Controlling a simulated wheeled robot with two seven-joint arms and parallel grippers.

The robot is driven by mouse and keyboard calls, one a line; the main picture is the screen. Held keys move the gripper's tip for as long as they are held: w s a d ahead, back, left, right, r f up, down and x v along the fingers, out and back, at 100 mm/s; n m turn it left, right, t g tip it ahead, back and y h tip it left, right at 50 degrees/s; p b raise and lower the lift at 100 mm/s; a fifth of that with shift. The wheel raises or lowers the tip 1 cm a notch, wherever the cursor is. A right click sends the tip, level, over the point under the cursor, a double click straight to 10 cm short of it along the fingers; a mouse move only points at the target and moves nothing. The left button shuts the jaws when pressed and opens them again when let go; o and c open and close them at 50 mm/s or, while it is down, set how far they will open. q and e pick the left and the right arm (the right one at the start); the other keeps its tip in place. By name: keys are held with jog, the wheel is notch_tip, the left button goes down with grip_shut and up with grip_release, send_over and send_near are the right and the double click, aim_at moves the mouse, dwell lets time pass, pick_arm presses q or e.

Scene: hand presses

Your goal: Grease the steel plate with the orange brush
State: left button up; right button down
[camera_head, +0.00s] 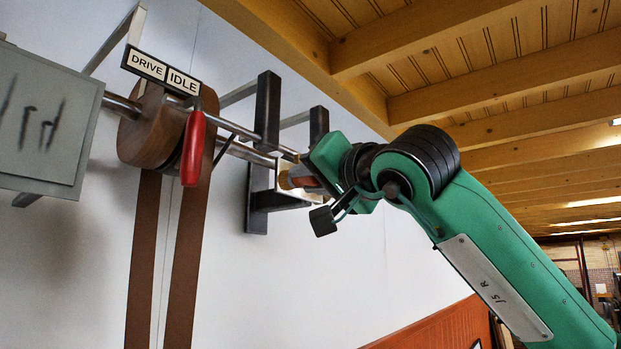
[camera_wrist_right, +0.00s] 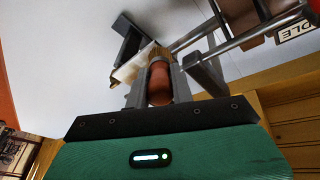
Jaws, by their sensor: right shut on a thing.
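My right gripper (camera_head: 304,181) is high beside the wall-mounted shaft, at the middle of the head view. It is shut on the orange brush (camera_wrist_right: 159,83), whose rounded orange handle sits between the fingers in the right wrist view. In the head view the brush (camera_head: 284,181) is mostly hidden by my gripper. I cannot tell whether it touches the shaft or a bracket. I cannot make out a steel plate with certainty. My left gripper is not in view.
A steel shaft (camera_head: 232,149) runs along the wall through dark brackets (camera_head: 267,112). A brown pulley with a belt (camera_head: 143,245), a red lever handle (camera_head: 193,148) and a DRIVE/IDLE sign (camera_head: 162,71) are left. A grey box (camera_head: 45,125) stands far left. Wooden beams run overhead.

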jog(key=shift+w+a, duration=0.5)
jog(key=shift+a, duration=0.2)
dwell(0.3)
jog(key=shift+w+d+r+p, duration=0.15)
jog(key=shift+w+d+p, duration=0.4)
jog(key=shift+w+d, duration=0.25)
jog(key=shift+w+d+p, duration=0.75)
jog(key=shift+w+d, duration=0.85)
jog(key=shift+w, duration=0.65)
jog(key=shift+s+a+f+b, duration=0.15)
jog(key=shift+s+a+b, duration=0.7)
jog(key=shift+s, duration=0.4)
jog(key=shift+s+a+f+b, duration=0.1)
jog(key=shift+s+a+b, duration=0.75)
jog(key=shift+s, duration=0.4)
jog(key=shift+s+a+r, duration=0.15)
jog(key=shift+s+a, duration=0.45)
jog(key=shift+s, duration=0.15)
jog(key=shift+w+d, duration=0.1)
jog(key=shift+d, duration=0.05)
